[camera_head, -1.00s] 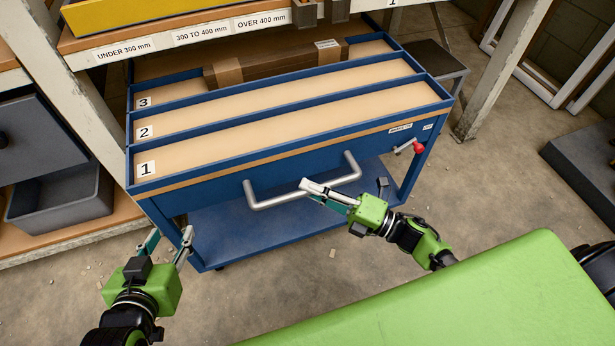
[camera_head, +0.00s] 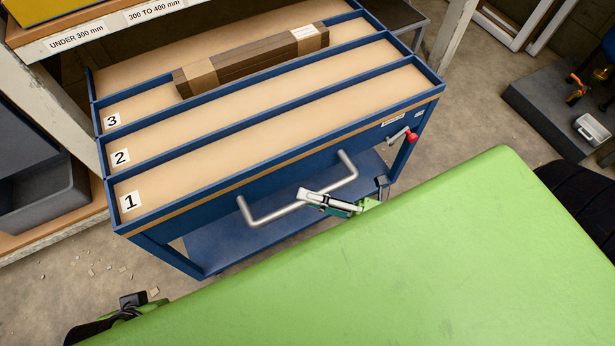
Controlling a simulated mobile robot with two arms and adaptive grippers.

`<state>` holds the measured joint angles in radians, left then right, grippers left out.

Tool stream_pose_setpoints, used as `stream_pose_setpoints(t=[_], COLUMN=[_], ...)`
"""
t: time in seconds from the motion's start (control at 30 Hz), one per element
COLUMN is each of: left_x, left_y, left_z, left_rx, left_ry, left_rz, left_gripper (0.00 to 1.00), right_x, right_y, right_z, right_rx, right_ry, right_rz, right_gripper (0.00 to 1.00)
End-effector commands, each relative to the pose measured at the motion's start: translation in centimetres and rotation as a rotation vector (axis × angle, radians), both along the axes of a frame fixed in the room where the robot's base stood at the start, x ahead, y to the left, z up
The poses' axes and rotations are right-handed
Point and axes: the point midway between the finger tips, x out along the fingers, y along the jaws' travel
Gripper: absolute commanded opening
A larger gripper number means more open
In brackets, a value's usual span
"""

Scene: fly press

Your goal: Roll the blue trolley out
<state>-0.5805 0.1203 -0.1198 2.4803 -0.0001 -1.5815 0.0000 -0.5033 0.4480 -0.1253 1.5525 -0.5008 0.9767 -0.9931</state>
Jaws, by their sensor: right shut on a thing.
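The blue trolley (camera_head: 240,275) has three numbered wood-lined lanes on top and a lower blue shelf. It stands partly out from under the racking. Its silver handle (camera_head: 262,216) is on the near long side. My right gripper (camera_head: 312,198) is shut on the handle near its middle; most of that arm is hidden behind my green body. My left gripper shows only in part at the bottom left, apart from the trolley, with its fingers hidden. A red-knobbed lever (camera_head: 411,137) is on the trolley's right end.
A dark platform (camera_head: 545,115) lies at the right. Floor right of the trolley is clear.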

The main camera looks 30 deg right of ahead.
Motion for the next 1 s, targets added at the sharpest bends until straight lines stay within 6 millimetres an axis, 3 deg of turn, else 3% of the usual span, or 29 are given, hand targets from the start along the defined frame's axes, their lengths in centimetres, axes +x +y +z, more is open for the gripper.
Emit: stream_pose_setpoints(t=[0.2, 0.23, 0.3, 0.7, 1.0], left_x=[0.0, 0.0, 0.0, 0.1, 0.1], left_y=[0.0, 0.0, 0.0, 0.0, 0.0], left_z=[0.0, 0.0, 0.0, 0.0, 0.0], left_rx=[0.0, 0.0, 0.0, -0.002, -0.001], left_ry=[-0.001, -0.001, -0.001, -0.002, -0.002], left_rz=[0.0, 0.0, 0.0, 0.001, 0.0], left_gripper=[0.4, 0.4, 0.4, 0.4, 0.4], right_x=[-0.1, -0.1, -0.1, -0.4, -4.1], right_y=[0.0, 0.0, 0.0, -0.4, -4.4], right_z=[-0.2, -0.2, -0.2, -0.2, -1.0], right_rx=[-0.002, -0.002, -0.002, -0.001, -0.001], right_ry=[0.004, 0.004, 0.004, 0.004, 0.007], right_rz=[0.001, 0.001, 0.001, 0.0, -0.001], right_gripper=[0.0, 0.18, 0.3, 0.3, 0.3])
